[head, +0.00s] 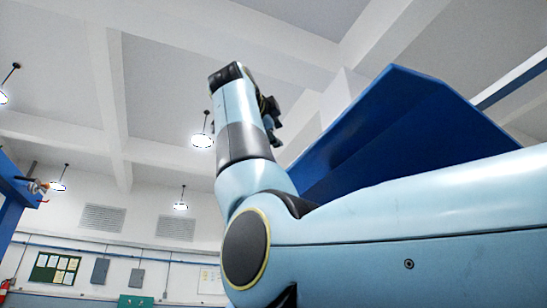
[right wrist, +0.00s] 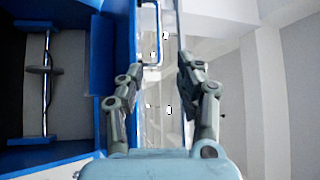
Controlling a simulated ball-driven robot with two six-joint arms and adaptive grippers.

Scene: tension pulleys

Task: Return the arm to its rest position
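My right arm (head: 248,180) is raised in the head view, its forearm pointing up toward the ceiling. My right gripper (head: 271,118) shows only partly, dark, beside the top of the forearm. In the right wrist view the right gripper (right wrist: 160,70) has its two grey fingers spread apart with nothing between them. The far background with ceiling lamps shows through the gap. My left gripper is in neither view.
A large blue panel (head: 400,130) rises behind my right arm, close to it in the picture. In the right wrist view, a blue frame (right wrist: 122,40) lies left of the fingers, with a rod and pulley (right wrist: 42,70) inside. Another blue structure (head: 12,195) stands at far left.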

